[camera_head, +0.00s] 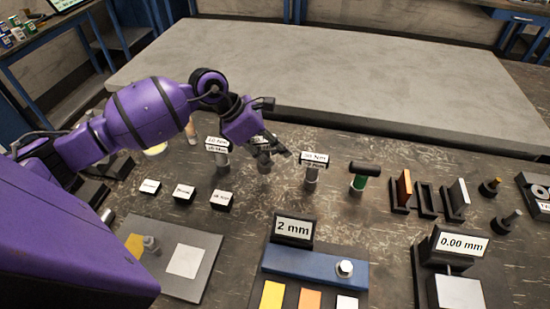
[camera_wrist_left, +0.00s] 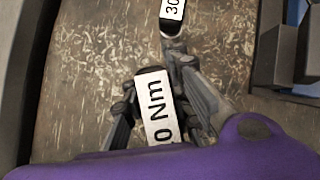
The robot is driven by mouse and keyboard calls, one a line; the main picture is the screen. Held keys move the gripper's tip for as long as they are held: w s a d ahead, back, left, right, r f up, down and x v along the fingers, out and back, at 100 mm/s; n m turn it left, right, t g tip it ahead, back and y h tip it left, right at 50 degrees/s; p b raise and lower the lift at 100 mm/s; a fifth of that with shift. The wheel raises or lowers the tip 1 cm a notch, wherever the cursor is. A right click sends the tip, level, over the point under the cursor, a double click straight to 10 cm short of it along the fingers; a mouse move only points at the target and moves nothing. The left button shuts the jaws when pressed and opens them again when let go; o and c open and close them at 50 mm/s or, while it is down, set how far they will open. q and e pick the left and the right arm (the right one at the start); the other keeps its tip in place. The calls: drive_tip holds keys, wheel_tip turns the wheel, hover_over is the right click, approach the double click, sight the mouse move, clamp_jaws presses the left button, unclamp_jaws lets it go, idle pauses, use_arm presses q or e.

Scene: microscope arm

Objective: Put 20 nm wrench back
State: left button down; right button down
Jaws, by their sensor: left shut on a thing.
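My left gripper (camera_head: 272,148) is shut on the middle labelled wrench (camera_head: 264,163), which stands upright between the other two. In the left wrist view, the fingers (camera_wrist_left: 153,72) sit on both sides of its white label (camera_wrist_left: 158,100). That label reads "0 Nm", with its first digit hidden. The 10 Nm wrench (camera_head: 221,160) stands to the left and the 30 Nm wrench (camera_head: 311,174) to the right. Whether the held wrench's lower end touches the bench cannot be told. My right gripper is in neither view.
A 2 mm sign (camera_head: 293,229) stands behind a blue block (camera_head: 305,265), and a 0.00 mm display (camera_head: 460,245) is at right. A large grey slab (camera_head: 350,75) lies behind.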

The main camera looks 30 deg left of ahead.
use_arm(q)
drive_tip(key=shift+w+f, duration=0.25)
drive_tip(key=shift+f, duration=0.75)
drive_tip(key=shift+w+f, duration=0.2)
drive_tip(key=shift+f, duration=0.75)
drive_tip(key=shift+f, duration=0.15)
drive_tip(key=c, duration=1.5)
unclamp_jaws()
drive_tip(key=shift+s+a+r, duration=0.1)
drive_tip(key=shift+a+r, duration=0.05)
drive_tip(key=shift+r, duration=0.2)
drive_tip(key=v, duration=1.1)
drive_tip(key=shift+s+a+r, duration=0.15)
